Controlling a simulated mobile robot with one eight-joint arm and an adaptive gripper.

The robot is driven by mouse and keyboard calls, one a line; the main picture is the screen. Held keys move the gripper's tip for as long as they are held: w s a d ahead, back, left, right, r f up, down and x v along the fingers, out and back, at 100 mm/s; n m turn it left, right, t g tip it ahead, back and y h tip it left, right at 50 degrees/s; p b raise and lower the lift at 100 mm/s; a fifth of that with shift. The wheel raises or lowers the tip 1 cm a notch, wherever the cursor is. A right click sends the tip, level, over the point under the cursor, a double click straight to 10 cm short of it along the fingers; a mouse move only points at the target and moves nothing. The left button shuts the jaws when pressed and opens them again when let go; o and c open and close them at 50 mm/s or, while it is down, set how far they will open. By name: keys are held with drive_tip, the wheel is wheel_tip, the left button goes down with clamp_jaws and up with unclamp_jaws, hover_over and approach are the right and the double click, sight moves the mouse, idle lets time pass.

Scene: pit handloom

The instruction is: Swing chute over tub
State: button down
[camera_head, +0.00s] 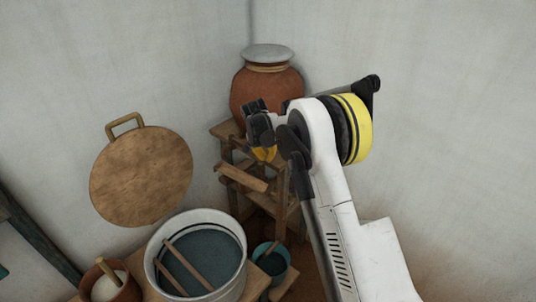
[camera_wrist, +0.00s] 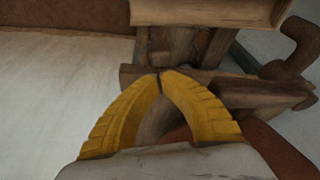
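A short wooden piece that looks like the chute (camera_head: 242,177) sticks out from the wooden stand, below my gripper. In the picture it is above the right rim of the white-rimmed tub (camera_head: 241,268), apart from it. The tub holds dark blue liquid with two sticks laid across it. My gripper (camera_head: 265,153) is in front of the stand's upper part. In the wrist view its yellow fingers (camera_wrist: 160,76) meet at the tips, with no held thing visible between them. A wooden bar (camera_wrist: 245,92) lies just behind the tips; I cannot tell whether they touch it.
A clay jar (camera_head: 252,92) with a pale lid stands on the wooden stand (camera_head: 223,131) in the corner. A small teal pot (camera_head: 285,270) is right of the tub. A clay bowl (camera_head: 122,295) is at left. A round wooden board (camera_head: 140,177) leans on the wall.

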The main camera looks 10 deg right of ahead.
drive_tip(key=shift+s, duration=0.1)
idle(0.3)
drive_tip(key=shift+s+a+m, duration=0.25)
drive_tip(key=shift+s+m, duration=0.15)
drive_tip(key=shift+s, duration=0.05)
drive_tip(key=shift+s, duration=0.1)
drive_tip(key=shift+s+a+m+h, duration=0.3)
drive_tip(key=shift+s+a+m, duration=0.25)
drive_tip(key=shift+s, duration=0.2)
drive_tip(key=s+a+m+g, duration=0.1)
drive_tip(key=s+a+m, duration=0.1)
drive_tip(key=a, duration=0.3)
drive_tip(key=s+a+m+g, duration=0.1)
drive_tip(key=s+a+m, duration=0.2)
drive_tip(key=a, duration=0.3)
drive_tip(key=s+a+m+h, duration=0.1)
drive_tip(key=s+a+m, duration=0.1)
drive_tip(key=a, duration=0.4)
drive_tip(key=shift+s+m+g, duration=0.35)
drive_tip(key=shift+s+g, duration=0.05)
drive_tip(key=shift+a, duration=0.1)
